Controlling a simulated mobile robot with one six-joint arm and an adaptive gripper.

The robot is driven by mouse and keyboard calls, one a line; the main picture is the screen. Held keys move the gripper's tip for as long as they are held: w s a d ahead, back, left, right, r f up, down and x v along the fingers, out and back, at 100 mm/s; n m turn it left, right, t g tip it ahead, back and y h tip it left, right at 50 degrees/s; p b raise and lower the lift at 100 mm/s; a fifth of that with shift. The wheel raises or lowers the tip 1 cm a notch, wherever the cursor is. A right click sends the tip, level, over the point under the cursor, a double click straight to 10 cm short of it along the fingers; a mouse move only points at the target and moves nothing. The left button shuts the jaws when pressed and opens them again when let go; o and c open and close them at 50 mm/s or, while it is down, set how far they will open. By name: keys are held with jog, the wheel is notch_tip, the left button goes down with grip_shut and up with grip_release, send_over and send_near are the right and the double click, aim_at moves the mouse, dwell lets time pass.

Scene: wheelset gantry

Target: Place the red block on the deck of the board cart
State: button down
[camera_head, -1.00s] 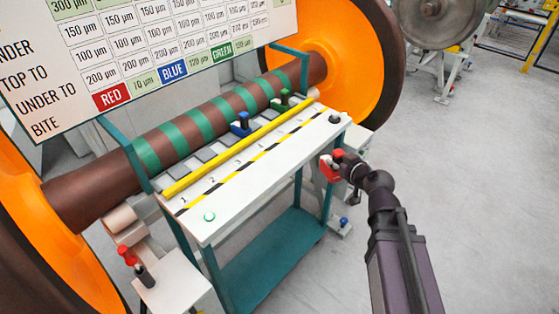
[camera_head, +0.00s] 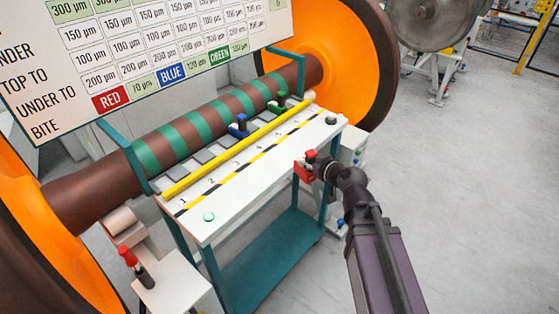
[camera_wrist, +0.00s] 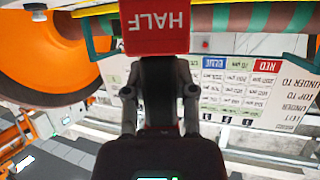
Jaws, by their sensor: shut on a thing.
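My gripper (camera_head: 312,164) is shut on the red block (camera_head: 302,173), at the right front edge of the cart's white top in the head view. In the wrist view the red block (camera_wrist: 156,30) shows upside-down "HALF" lettering, held by my gripper (camera_wrist: 158,68). The cart has a white numbered top (camera_head: 225,205) with a yellow bar and black-yellow stripe, teal legs and a teal lower shelf (camera_head: 262,265). I cannot tell whether the block touches the cart. A blue block (camera_head: 239,127) and a green block (camera_head: 277,104) stand behind the yellow bar.
A brown-and-green striped axle (camera_head: 190,135) runs behind the cart between orange wheels (camera_head: 345,60). A sign board (camera_head: 120,60) overhangs the back left. A small white table (camera_head: 165,285) with a red-handled tool stands at the lower left.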

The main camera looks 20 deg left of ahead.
jog(key=shift+s+a+n+g+y, duration=0.25)
jog(key=shift+a+n+g+y, duration=0.05)
jog(key=shift+a, duration=0.05)
jog(key=s+a+n+g+y, duration=0.1)
jog(key=s, duration=0.1)
jog(key=s+a+n+g, duration=0.1)
jog(key=a+n+g, duration=0.1)
jog(key=shift+s+a+r+y, duration=0.15)
jog(key=shift+s+a+y, duration=0.05)
jog(key=shift+s+y, duration=0.2)
jog(key=shift+w, duration=0.1)
jog(key=b, duration=0.1)
send_over(282, 162)
jog(key=s, duration=0.1)
jog(key=shift+d+f, duration=0.2)
jog(key=shift+f, duration=0.5)
jog(key=shift+w+a+f+b, duration=0.1)
jog(key=shift+w+f+b, duration=0.1)
jog(key=shift+f+b, duration=0.4)
jog(key=shift+w+a+f+b, duration=0.1)
jog(key=shift+w+f+b, duration=0.05)
jog(key=shift+f+b, duration=0.5)
jog(key=shift+w+a+f+b, duration=0.1)
jog(key=shift+w+f+b, duration=0.1)
jog(key=shift+f+b, duration=0.4)
